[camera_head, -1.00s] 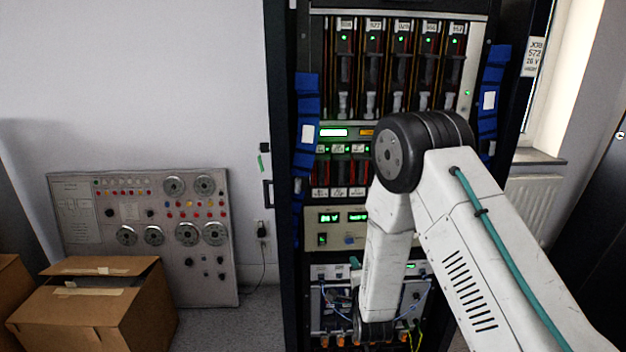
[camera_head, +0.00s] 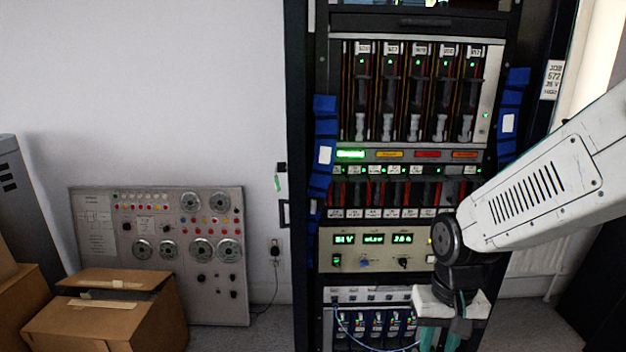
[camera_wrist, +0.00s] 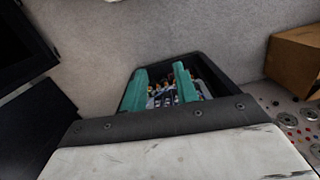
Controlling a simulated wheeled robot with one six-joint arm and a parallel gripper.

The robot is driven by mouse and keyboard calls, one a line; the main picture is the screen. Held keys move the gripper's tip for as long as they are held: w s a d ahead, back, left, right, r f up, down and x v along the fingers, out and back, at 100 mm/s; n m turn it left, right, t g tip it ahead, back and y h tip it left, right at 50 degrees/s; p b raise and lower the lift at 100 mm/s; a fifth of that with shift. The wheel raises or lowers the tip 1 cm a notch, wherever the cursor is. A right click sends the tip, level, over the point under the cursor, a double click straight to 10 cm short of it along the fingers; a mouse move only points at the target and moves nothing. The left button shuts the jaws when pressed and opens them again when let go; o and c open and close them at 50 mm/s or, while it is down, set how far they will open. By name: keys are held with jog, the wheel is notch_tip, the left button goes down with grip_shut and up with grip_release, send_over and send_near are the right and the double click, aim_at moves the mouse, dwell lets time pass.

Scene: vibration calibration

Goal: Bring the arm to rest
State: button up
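My arm (camera_head: 545,190) reaches in from the right edge in the head view, its upper link slanting down to a dark joint. My gripper (camera_head: 443,338) points down in front of the lower right part of the rack. Its teal fingers run off the bottom edge of the head view. In the wrist view my gripper (camera_wrist: 162,88) shows two teal fingers standing apart, with nothing held between them. Blurred small parts with orange and blue spots show beyond the fingers. The equipment rack (camera_head: 303,200) stands upright, its lower right partly hidden by my arm.
A control panel (camera_head: 117,260) with dials leans on the wall at left. Cardboard boxes (camera_head: 105,325) stand before it; one box also shows in the wrist view (camera_wrist: 298,62). Blue straps (camera_head: 322,130) hang on the rack's sides. A radiator (camera_head: 540,262) stands behind my arm.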

jog(key=s+d+r+t, duration=0.1)
jog(key=s+d+r, duration=0.1)
jog(key=s+r, duration=0.5)
jog(key=s+d+r+t, duration=0.1)
jog(key=s+d+r, duration=0.1)
jog(key=s+r, duration=0.4)
jog(key=shift+s+d+r+n, duration=0.35)
jog(key=shift+d+r+n, duration=0.05)
jog(key=shift+r, duration=0.25)
